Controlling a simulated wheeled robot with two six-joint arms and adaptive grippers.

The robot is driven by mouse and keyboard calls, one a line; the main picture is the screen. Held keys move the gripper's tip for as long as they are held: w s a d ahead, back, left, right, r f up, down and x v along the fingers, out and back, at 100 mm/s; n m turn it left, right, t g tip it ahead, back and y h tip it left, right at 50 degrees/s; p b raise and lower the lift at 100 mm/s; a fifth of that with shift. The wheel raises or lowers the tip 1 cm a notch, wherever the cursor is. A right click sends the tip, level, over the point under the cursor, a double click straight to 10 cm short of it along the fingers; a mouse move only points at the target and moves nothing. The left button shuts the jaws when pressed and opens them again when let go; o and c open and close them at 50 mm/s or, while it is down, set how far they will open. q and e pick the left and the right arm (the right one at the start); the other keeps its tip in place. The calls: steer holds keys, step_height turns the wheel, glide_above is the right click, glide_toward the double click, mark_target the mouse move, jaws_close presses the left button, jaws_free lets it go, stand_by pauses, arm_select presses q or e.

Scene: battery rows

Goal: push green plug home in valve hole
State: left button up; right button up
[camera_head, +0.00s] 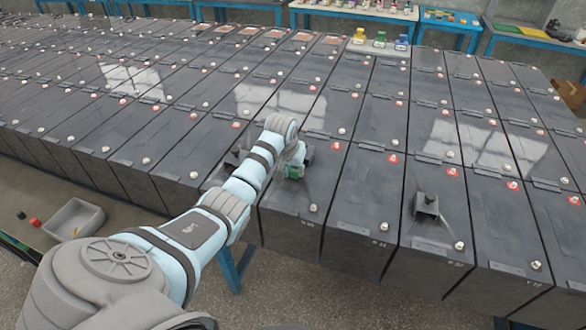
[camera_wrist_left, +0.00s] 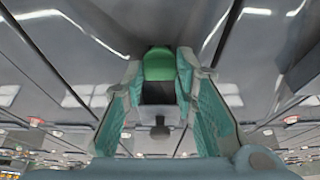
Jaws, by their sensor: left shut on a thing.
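My left gripper (camera_head: 294,169) reaches down to the top of a dark battery (camera_head: 290,205) near the front edge of the rows. In the left wrist view, the gripper (camera_wrist_left: 160,88) has its teal-padded fingers on both sides of the green plug (camera_wrist_left: 159,64), which has a dark part next to it. The gripper is shut on this plug. The valve hole is hidden behind the gripper and plug, so I cannot tell how deep the plug sits. My right gripper is not in view.
A dark fitting (camera_head: 426,206) stands on another battery to the right. Small white-topped posts stick up from the battery tops. Yellow (camera_head: 359,37), green (camera_head: 380,40) and blue (camera_head: 401,43) items stand at the back. A grey bin (camera_head: 77,218) is at lower left.

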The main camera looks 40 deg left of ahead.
arm_select(q)
steer(key=shift+f, duration=0.45)
stand_by(0.5)
steer(key=o, duration=1.3)
steer(key=shift+o, duration=0.2)
steer(key=shift+r, duration=0.1)
steer(key=shift+r, duration=3.4)
